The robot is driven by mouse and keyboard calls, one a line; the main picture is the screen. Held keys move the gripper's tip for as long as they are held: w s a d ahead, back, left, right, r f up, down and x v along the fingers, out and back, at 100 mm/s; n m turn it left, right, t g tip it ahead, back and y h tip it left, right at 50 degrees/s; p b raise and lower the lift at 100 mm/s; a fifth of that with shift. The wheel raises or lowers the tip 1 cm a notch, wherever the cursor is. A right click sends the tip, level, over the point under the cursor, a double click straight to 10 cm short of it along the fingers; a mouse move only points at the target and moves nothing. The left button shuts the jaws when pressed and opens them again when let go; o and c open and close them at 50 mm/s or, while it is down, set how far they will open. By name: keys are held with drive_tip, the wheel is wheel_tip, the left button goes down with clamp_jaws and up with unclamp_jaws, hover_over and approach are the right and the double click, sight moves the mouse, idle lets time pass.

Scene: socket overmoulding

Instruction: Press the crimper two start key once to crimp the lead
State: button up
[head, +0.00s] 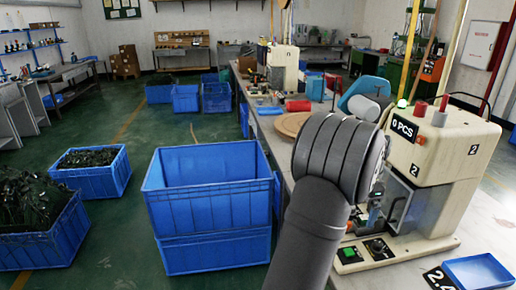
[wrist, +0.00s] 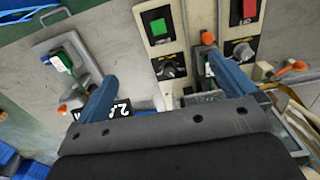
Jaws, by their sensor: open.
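Crimper two (head: 440,150), a cream machine marked 2 with a "0 PCS" display, stands at the right in the head view. Its green start key (head: 348,253) is on the low front panel, beside a black dial (head: 377,248). In the wrist view, a cream panel with a green key (wrist: 158,26) and a dial lies ahead of my gripper (wrist: 165,88). The two blue fingers are apart, with nothing held between them. Neither finger visibly touches the key. In the head view my arm hides most of my gripper and part of the crimper front.
A second panel with a red key (wrist: 249,10) and a dial stands to the right in the wrist view. Orange-tipped parts (wrist: 207,38) sit close to the right finger. A blue tray (head: 480,270) lies at the head view's lower right. Stacked blue crates (head: 210,205) stand left of the bench.

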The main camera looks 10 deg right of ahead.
clamp_jaws()
idle(0.3)
idle(1.3)
